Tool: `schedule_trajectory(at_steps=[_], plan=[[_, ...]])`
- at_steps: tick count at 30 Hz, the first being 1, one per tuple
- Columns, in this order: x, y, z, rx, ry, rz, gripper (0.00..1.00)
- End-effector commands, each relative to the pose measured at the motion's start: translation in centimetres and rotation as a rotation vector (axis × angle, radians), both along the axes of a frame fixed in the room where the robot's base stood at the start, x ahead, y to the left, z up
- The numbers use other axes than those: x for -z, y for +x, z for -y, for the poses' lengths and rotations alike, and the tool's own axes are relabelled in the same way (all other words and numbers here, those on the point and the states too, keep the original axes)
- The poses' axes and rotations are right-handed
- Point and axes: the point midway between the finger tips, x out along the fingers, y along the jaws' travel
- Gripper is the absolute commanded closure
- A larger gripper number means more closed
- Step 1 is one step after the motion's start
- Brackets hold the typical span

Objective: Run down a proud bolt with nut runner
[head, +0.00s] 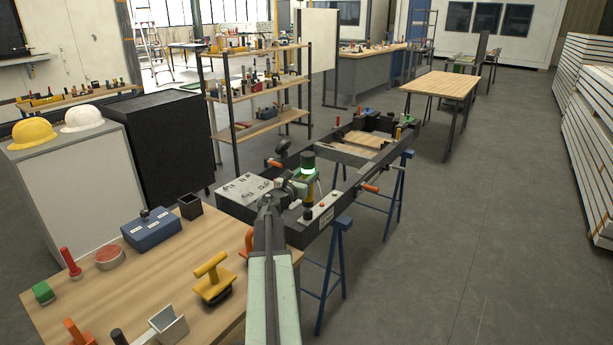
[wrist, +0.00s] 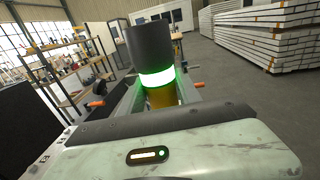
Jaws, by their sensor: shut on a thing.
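The nut runner (head: 308,160) is an upright tool with a dark cylindrical top, a lit green ring and a narrower lower body. My gripper (head: 304,187) is shut on it, over the near end of the dark container frame (head: 296,236). In the wrist view the nut runner (wrist: 150,46) rises just beyond the dark edge of my gripper, with a brass-coloured part below the glowing ring. A pale plate (head: 243,190) with several dark fittings lies left of the tool. I cannot make out a proud bolt, nor whether the tool's lower end touches anything.
The frame rests on blue trestles (head: 341,225). Orange-handled clamps (head: 370,187) stick out from its sides. A wooden table (head: 215,240) at front left holds a blue box (head: 150,230) and a yellow-handled tool (head: 213,280). Shelves stand behind; the floor at right is clear.

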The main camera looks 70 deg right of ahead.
Motion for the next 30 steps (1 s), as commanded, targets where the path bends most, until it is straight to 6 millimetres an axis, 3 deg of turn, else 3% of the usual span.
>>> schedule_trajectory(at_steps=[5, 24, 30], plan=[[-0.4, -0.1, 0.0, 0.002, 0.002, 0.002, 1.00], [-5.0, -0.1, 0.0, 0.001, 0.000, 0.000, 1.00], [-5.0, -0.1, 0.0, 0.001, 0.000, 0.000, 1.00]])
